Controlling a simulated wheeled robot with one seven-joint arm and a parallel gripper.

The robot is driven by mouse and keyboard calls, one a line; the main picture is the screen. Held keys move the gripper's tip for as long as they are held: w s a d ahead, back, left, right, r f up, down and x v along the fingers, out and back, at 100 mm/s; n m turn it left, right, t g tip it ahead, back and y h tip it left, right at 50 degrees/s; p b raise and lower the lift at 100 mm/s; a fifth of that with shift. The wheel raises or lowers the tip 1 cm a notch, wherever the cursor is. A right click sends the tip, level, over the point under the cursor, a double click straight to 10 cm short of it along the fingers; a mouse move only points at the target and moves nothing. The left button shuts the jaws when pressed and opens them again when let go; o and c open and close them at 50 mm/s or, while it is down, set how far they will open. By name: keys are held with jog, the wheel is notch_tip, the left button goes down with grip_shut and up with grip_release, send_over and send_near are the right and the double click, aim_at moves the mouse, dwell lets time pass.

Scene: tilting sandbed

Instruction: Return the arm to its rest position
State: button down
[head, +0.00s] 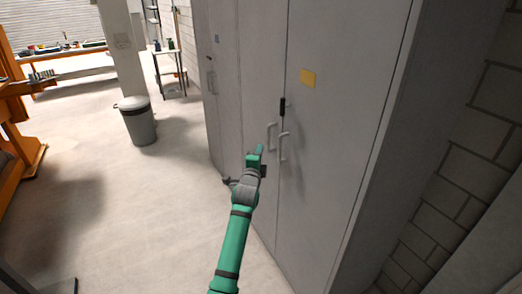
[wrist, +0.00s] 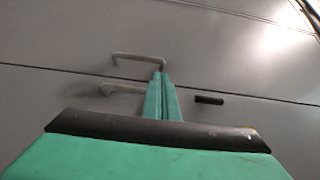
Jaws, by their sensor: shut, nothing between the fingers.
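My green arm reaches up from the bottom of the head view towards a tall grey cabinet (head: 345,130). My gripper (head: 261,147) is in front of the cabinet doors, just left of the two door handles. In the wrist view my gripper (wrist: 161,76) has its green fingers together with nothing between them. One door handle (wrist: 140,59) shows beyond the fingertips and the other handle (wrist: 122,89) shows to their left. I cannot tell whether the fingertips touch the cabinet. The doors look closed.
A black lock (head: 282,107) and a yellow note (head: 308,78) are on the cabinet front. A grey bin (head: 138,122) stands to the left. Orange machinery (head: 20,120) is at the far left. Open floor (head: 150,200) lies left of my arm. A block wall (head: 450,190) is at the right.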

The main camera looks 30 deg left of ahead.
jog(key=s+d+f+n+h, duration=0.15)
jog(key=s+d+f, duration=0.25)
jog(key=d+f, duration=0.5)
jog(key=s+d+f+n+h, duration=0.1)
jog(key=s+d+f+n, duration=0.25)
jog(key=d+f, duration=0.45)
jog(key=s+d+f+n, duration=0.2)
jog(key=s+d+f, duration=0.2)
jog(key=s+d, duration=0.4)
jog(key=s+d+f+n, duration=0.2)
jog(key=s+d+f, duration=0.2)
jog(key=s+d, duration=0.4)
jog(key=s+d+f+n, duration=0.1)
jog(key=s+d+n, duration=0.15)
jog(key=s, duration=0.85)
jog(key=s+d+f+n, duration=0.1)
jog(key=s+d+n, duration=0.15)
jog(key=s, duration=0.95)
jog(key=s+r+g+h, duration=0.1)
jog(key=s+r, duration=0.3)
jog(key=s, duration=0.4)
jog(key=s+r+h, duration=0.2)
jog(key=s+r, duration=0.3)
jog(key=s, duration=0.4)
jog(key=shift+s+n+g, duration=0.15)
jog(key=shift+n+g, duration=0.15)
jog(key=shift+g, duration=0.1)
jog(key=shift+s, duration=0.1)
